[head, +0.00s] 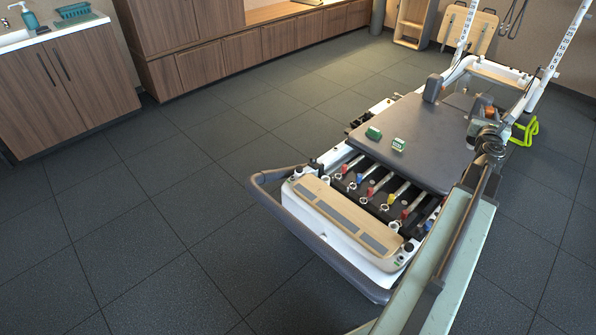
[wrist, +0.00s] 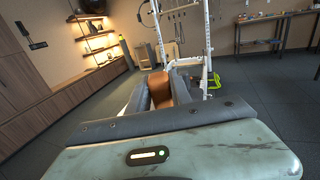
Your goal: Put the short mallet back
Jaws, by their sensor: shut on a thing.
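My gripper (head: 485,112) is above the right side of the reformer's grey carriage (head: 430,150) in the head view. Its jaws are shut on an orange-brown, rounded thing (wrist: 178,90), apparently the short mallet. The rest of the mallet is hidden by the jaws and wrist. I cannot tell whether it touches the carriage.
Two small green-and-white blocks (head: 373,133) (head: 398,144) lie on the carriage's near left. Coloured springs (head: 375,190) lie before it. A bright green frame (head: 525,132) stands to the right. A workbench (wrist: 275,18) stands far right in the wrist view. Left floor is clear.

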